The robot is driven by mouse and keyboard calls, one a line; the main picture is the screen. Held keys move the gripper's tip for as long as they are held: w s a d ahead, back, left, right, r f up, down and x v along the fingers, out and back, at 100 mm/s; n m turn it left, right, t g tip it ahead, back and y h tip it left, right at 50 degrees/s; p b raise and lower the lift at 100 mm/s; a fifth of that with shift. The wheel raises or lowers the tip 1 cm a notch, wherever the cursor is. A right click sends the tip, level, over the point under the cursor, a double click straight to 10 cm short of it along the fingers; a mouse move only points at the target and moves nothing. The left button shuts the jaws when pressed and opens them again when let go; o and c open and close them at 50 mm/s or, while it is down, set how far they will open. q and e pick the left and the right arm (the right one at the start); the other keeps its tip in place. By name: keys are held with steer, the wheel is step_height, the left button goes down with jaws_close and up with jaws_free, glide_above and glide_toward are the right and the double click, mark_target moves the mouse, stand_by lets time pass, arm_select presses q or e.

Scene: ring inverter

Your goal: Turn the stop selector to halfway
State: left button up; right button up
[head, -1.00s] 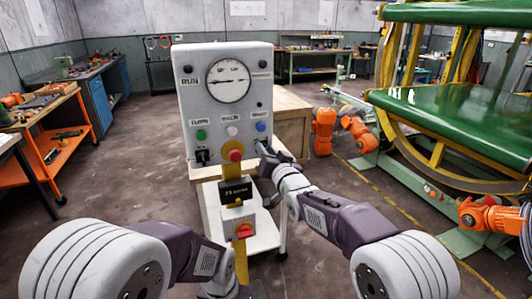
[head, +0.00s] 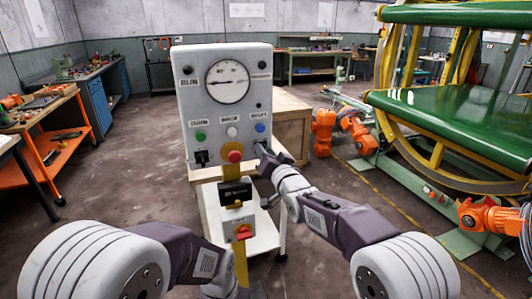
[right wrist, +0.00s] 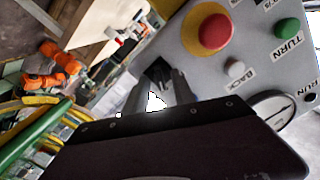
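A grey control panel (head: 205,105) stands ahead of me. A black selector (head: 203,157) sits low on its left side. In the right wrist view a dark knob (right wrist: 158,70) shows low on the panel beside the fingertips; I cannot read its label or pointer. My right gripper (head: 268,158) is at the panel's lower right corner. In the right wrist view its two fingers (right wrist: 158,92) stand apart with the dark knob between or just beyond their tips. Contact cannot be told. My left arm reaches in low, and its fingers are not in view.
A red mushroom button (head: 235,156) on yellow is near the right gripper. A lower box with a red knob (head: 243,231) is below. Green (head: 200,136), white (head: 232,132) and blue (head: 260,128) buttons cross the panel. A wooden crate (head: 290,122) stands behind on the right.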

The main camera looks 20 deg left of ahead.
steer(key=v, duration=0.9)
steer(key=shift+b, duration=0.45)
